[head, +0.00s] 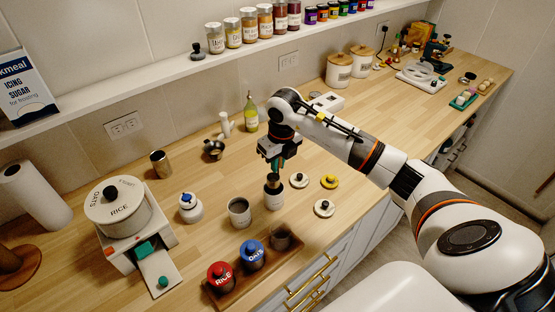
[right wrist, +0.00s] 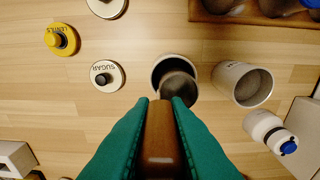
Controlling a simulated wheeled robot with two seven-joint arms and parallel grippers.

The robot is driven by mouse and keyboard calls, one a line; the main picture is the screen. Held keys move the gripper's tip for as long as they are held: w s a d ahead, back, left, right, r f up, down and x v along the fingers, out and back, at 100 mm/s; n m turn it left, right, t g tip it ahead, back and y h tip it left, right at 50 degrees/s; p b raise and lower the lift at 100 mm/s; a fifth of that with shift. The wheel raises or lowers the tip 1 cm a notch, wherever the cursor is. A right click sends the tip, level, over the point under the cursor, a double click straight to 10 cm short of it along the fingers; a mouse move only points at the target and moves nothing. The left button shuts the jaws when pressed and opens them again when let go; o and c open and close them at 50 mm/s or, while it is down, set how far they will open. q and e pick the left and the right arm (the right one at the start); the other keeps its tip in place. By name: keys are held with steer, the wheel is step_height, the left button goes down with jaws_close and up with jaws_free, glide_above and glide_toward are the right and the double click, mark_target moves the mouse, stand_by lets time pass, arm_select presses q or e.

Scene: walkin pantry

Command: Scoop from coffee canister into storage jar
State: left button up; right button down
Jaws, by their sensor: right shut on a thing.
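My right gripper (head: 277,162) has its green fingers shut on the wooden handle (right wrist: 160,135) of a scoop. Whether the cup holds anything is unclear. A second open canister (head: 239,214) stands just to the left in the head view; its label is too small to read. An open dark jar (head: 281,239) stands in a wooden tray (head: 226,300). I cannot tell which is the coffee canister. My left gripper is not in view.
The tray also holds a red RICE jar (head: 221,275) and a blue OATS jar (head: 252,254). A SUGAR lid (right wrist: 106,76), a yellow LENTILS lid (right wrist: 61,39) and another lid (head: 324,208) lie on the counter. A blue-topped white jar (head: 190,207) and a dispenser (head: 119,209) stand left.

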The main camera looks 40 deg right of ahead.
mark_target(277, 175)
steer(key=shift+a+f, duration=0.1)
steer(key=shift+f, duration=0.4)
steer(key=shift+f+b, duration=1.7)
steer(key=shift+f, duration=0.1)
steer(key=shift+f, duration=0.3)
steer(key=shift+r, duration=0.15)
steer(key=shift+r+p, duration=1.8)
steer(key=shift+r, duration=1.4)
